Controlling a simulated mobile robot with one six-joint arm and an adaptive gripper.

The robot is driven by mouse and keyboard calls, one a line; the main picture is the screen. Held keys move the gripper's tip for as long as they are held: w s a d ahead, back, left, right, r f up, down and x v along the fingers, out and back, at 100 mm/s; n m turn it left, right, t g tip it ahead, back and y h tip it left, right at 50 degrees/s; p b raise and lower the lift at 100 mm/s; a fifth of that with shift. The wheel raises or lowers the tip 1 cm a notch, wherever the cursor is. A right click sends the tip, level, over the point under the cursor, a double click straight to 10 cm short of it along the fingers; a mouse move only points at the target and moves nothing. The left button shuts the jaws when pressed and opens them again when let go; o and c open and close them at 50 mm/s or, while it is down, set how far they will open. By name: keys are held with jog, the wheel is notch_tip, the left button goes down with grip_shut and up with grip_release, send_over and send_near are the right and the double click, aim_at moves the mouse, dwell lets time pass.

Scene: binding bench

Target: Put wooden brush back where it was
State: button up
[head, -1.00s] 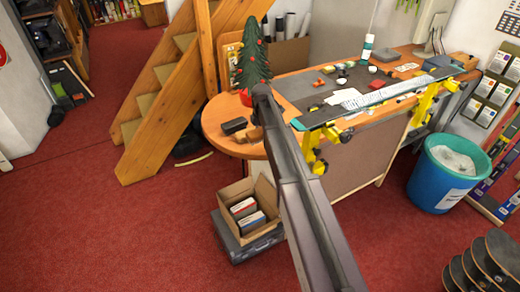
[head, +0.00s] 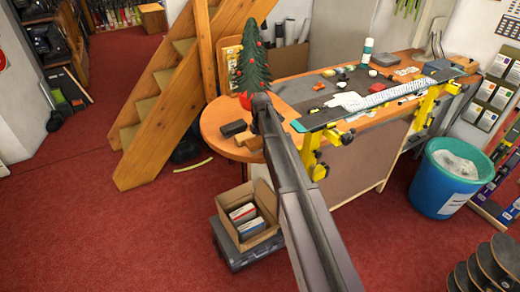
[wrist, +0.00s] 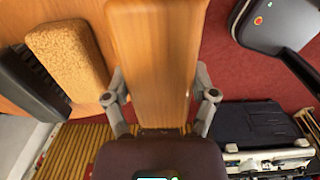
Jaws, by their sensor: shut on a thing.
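The wooden brush (wrist: 155,55) shows in the wrist view as a long, smooth, light-brown wooden block. My gripper (wrist: 160,97) is shut on it, with one finger on each long side. The brush's bristles cannot be seen. In the wrist view the brush is over the table edge and red floor, with its far end cut off by the top of the picture. In the head view my own arm hides the gripper and the brush, above the rounded left end of the wooden bench (head: 218,113).
A cork-coloured block (wrist: 66,55) and a black block (wrist: 32,82) lie left of the brush; the black block (head: 234,128) also shows in the head view. A small Christmas tree (head: 250,60) stands behind my arm. A cardboard box (head: 252,238) sits below the bench.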

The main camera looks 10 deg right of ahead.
aim_at(261, 140)
jog(key=shift+f+b, duration=1.05)
jog(key=shift+f, duration=0.3)
jog(key=shift+f, duration=0.15)
jog(key=o, duration=0.9)
jog(key=shift+r, duration=0.2)
notch_tip(261, 140, up, 12)
jog(key=p, duration=1.2)
